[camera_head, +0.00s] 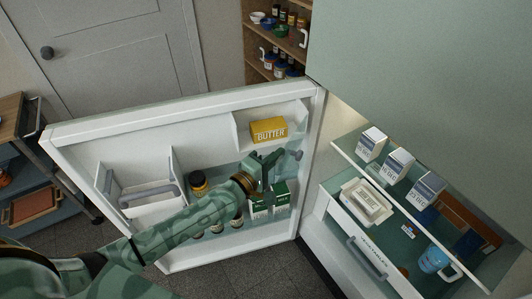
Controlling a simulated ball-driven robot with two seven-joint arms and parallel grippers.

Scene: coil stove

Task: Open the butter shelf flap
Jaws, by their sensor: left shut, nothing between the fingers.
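The butter shelf (236,132) is a white-walled compartment at the upper right inside the open fridge door. A yellow butter box (268,129) is in plain view in it. I cannot clearly make out the flap or tell how far it stands open. A grey knob (295,155) shows just below and right of the butter box. My left gripper (271,160) is shut and empty, below the butter box and a little left of the knob, apart from the knob. My right gripper is not in view.
The fridge door (90,150) stands wide open. Its lower rack holds a green carton (282,193) and jars behind my left arm. A white bin with a grey handle (150,192) is on the door's left. Fridge shelves (345,147) with cartons are at right.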

